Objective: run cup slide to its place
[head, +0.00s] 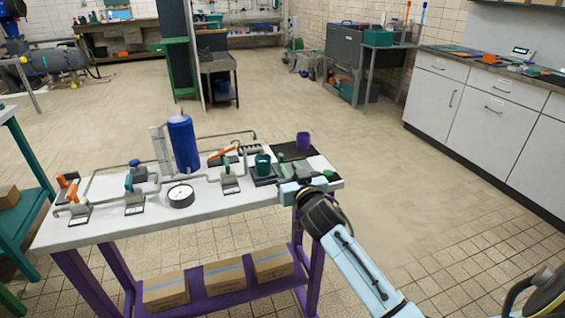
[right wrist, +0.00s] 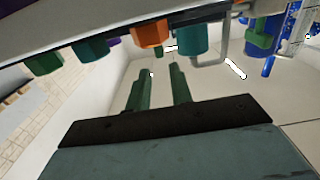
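A teal cup (head: 263,164) stands upright on a dark base at the right part of the white bench (head: 235,196). A purple cup (head: 303,141) stands upright on a black mat (head: 318,163) just behind and to the right. I cannot tell for sure which part is the cup slide. My right gripper (head: 293,181) is at the bench's right front edge, close to the teal cup's base. In the right wrist view its two green fingers (right wrist: 157,82) are apart, with nothing seen between them. My left gripper is not in view.
A blue cylinder (head: 184,143), grey pipes, a round gauge (head: 181,196) and valves with orange and green handles fill the bench's left and middle. Cardboard boxes (head: 225,274) sit on the purple lower shelf. White cabinets (head: 485,110) stand at right; the floor between is clear.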

